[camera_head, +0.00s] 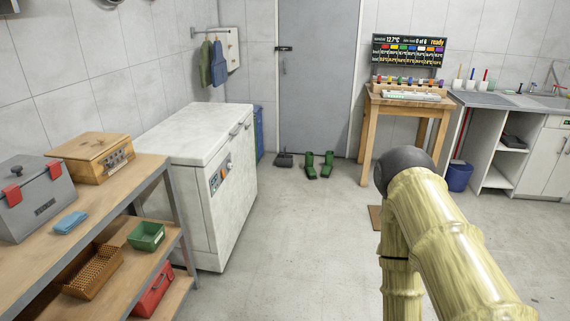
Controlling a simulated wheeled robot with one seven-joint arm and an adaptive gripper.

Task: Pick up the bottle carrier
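I cannot pick out a bottle carrier with certainty. A red box-like container (153,292) sits on the lower shelf at the left, partly cut by the bottom edge. A small green open bin (147,236) and a brown perforated basket (92,272) are near it. A row of small bottles with coloured tops (408,81) stands on the wooden table at the back right; whether a carrier holds them is too small to tell. My arm, with a bamboo-like surface, fills the lower right, far nearer than these things. My gripper is not visible.
A shelf unit (120,182) with a grey red-latched box (38,196) and a wooden case (93,157) lines the left, beside a white chest (196,150). A blue bucket (458,177) is at right. The middle floor is clear.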

